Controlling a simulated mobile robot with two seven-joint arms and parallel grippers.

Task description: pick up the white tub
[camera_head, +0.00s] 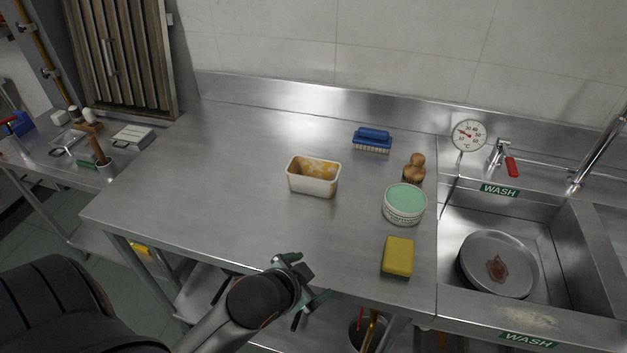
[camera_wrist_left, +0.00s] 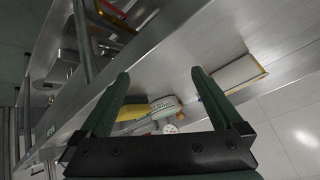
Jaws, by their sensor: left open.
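The white tub (camera_head: 314,187) is a rectangular, open-topped container with orange-brown residue inside. It stands upright on the steel counter, near the middle of the head view. In the left wrist view the tub (camera_wrist_left: 232,76) shows at the right, beyond one fingertip. My left gripper (camera_head: 306,279) is at the counter's front edge, nearer to me than the tub and apart from it. Its fingers (camera_wrist_left: 160,74) are spread with nothing between them. My right gripper is not in view.
Right of the tub are a round white container with a green top (camera_head: 405,204), a yellow sponge (camera_head: 398,256), a wooden-handled brush (camera_head: 414,168) and a blue brush (camera_head: 372,140). A sink with a pan (camera_head: 498,263) lies further right. The counter left of the tub is clear.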

